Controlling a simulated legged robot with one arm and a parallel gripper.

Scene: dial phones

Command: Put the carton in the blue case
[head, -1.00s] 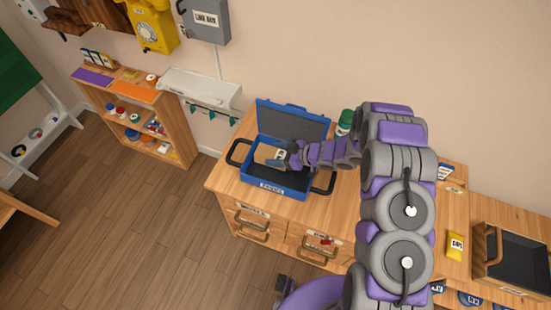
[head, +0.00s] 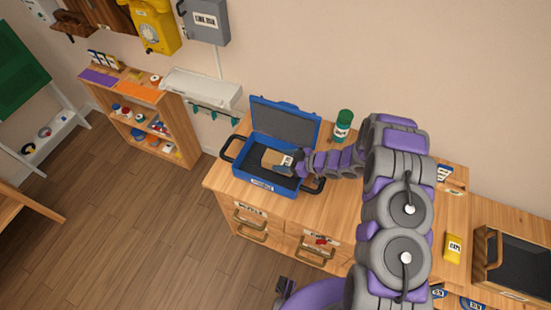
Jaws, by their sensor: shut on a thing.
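The blue case (head: 246,180) stands open on the wooden counter, its lid raised toward the wall and its inside dark. My gripper (head: 287,165) reaches in from the right over the case's open bottom half. It is shut on the carton (head: 272,160), a small tan box with a pale label. The carton is within the outline of the case; whether it touches the case floor I cannot tell. The gripper's fingertips are small and partly hidden against the carton.
A green bottle (head: 343,125) stands on the counter (head: 225,185) right of the lid. A yellow packet (head: 453,247) and a wooden tray (head: 483,270) are at the right. A shelf (head: 180,125) stands at the left. My arm covers the counter's middle.

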